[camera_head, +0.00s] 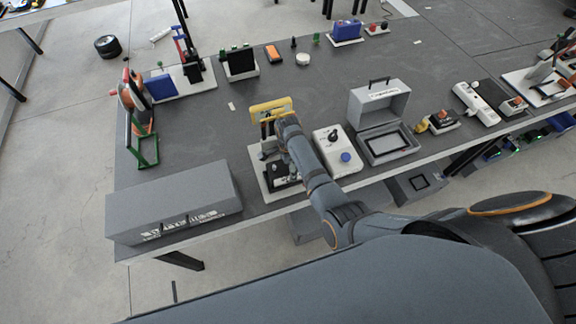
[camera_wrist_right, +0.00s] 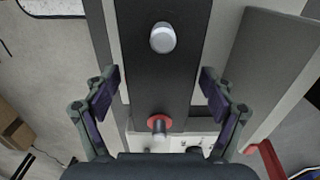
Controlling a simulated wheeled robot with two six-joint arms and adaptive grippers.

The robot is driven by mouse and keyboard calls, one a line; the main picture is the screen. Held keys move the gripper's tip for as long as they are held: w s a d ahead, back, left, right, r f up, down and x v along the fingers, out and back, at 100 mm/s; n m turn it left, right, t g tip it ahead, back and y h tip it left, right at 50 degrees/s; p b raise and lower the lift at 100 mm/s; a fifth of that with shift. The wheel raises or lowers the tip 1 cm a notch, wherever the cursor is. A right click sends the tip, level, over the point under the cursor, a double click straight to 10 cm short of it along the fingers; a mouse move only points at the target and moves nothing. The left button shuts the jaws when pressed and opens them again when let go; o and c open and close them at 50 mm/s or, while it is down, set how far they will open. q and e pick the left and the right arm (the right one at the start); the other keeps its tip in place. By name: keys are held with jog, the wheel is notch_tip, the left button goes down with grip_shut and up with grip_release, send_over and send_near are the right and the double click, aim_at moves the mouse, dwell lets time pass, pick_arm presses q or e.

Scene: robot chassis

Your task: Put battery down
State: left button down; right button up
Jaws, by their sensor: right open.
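A black block with a silver post and a red-ringed post, which looks like the battery (camera_wrist_right: 151,80), lies between my right gripper's fingers in the wrist view. My right gripper (camera_wrist_right: 157,85) is open, with one finger on each side of the block and visible gaps. In the head view my right arm reaches over a white-based station with a black block (camera_head: 283,172) on it. The fingers are mostly hidden there by the arm. A yellow frame (camera_head: 270,108) stands just behind. My left gripper does not show.
On the grey table, a long grey box (camera_head: 175,200) stands at the front left. A white device with a blue knob (camera_head: 338,150) and an open grey case (camera_head: 385,120) stand close to the right of my arm. The table middle behind is mostly clear.

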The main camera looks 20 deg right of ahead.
notch_tip(320, 180, up, 6)
jog(key=p, duration=0.3)
jog(key=shift+f+p, duration=0.2)
jog(key=shift+p, duration=0.15)
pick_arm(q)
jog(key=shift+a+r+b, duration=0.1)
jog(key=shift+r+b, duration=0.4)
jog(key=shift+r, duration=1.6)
pick_arm(e)
jog(key=shift+r, duration=2.55)
